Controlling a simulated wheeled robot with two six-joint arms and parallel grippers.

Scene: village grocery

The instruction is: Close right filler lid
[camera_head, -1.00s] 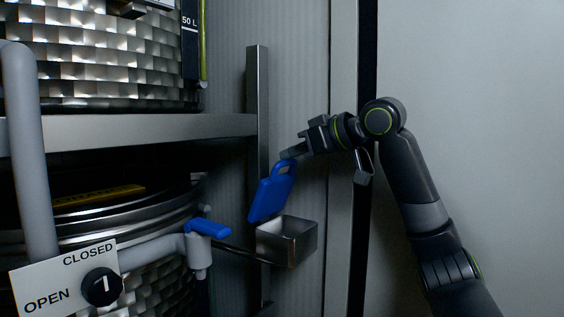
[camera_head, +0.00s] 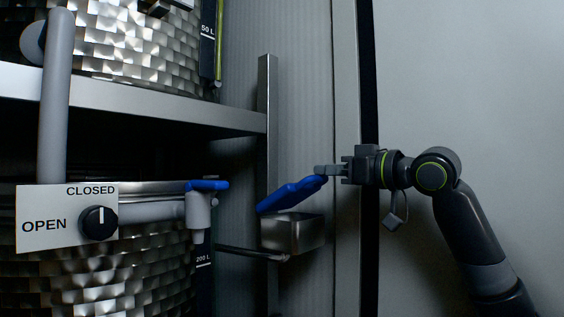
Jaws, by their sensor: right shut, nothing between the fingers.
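The blue lid (camera_head: 290,194) is tilted partly open above the small metal filler box (camera_head: 293,235), its left side low near the box's rim and its right end raised. My right gripper (camera_head: 320,171) is shut with nothing between its fingers. Its fingertips are at the raised right end of the lid, touching it or very close to it. My left gripper is not in view.
Left of the box is a tap with a blue handle (camera_head: 207,185). A sign with a black knob (camera_head: 99,222) reads OPEN and CLOSED. A metal post (camera_head: 267,110) stands behind the box. Steel tanks (camera_head: 110,285) fill the left; a plain pale wall (camera_head: 480,90) is at right.

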